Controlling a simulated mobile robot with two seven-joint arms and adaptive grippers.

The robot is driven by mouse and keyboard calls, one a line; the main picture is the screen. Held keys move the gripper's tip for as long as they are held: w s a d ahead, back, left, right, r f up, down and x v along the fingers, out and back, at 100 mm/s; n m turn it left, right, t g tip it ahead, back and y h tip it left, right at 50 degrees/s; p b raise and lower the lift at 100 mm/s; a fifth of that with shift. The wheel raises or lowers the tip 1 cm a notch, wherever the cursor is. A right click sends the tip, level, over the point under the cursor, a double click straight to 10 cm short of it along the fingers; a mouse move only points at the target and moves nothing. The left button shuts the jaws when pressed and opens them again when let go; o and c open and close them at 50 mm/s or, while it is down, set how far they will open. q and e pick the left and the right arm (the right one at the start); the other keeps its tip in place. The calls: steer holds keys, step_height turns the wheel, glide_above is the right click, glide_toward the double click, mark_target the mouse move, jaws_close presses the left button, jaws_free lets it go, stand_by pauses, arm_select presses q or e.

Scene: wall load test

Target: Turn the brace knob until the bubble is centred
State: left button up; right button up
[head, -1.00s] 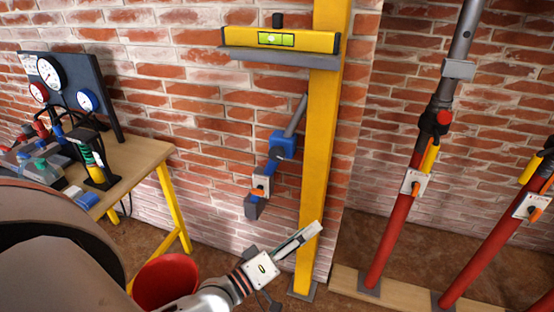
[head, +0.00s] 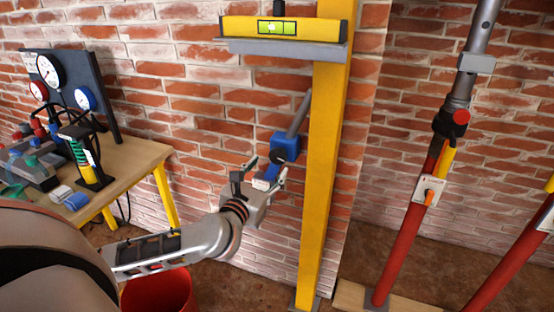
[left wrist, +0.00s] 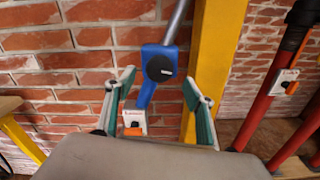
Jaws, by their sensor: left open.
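The brace (head: 285,147) has a blue body with a round black knob on its front, which shows in the left wrist view (left wrist: 161,68). Its grey rod leans up to the yellow post (head: 325,170). The yellow spirit level (head: 235,27) rests on a grey shelf above. The bubble in its green vial (head: 277,27) appears left of the middle. My left gripper (head: 259,173) is open and empty, just below and in front of the knob, apart from it. In the left wrist view the knob lies between and beyond the fingertips (left wrist: 160,82). My right gripper is out of view.
A white plate with an orange switch (left wrist: 133,121) sits low on the brace. Red props (head: 398,250) stand at the right. A bench (head: 140,160) with gauges is at the left, and a red bucket (head: 160,290) stands below my left arm.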

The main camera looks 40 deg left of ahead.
mark_target(277, 156)
arm_select(q)
steer(key=x, duration=0.6)
steer(key=shift+w+b, duration=0.3)
steer(key=shift+b, duration=0.1)
steer(key=c, duration=1.1)
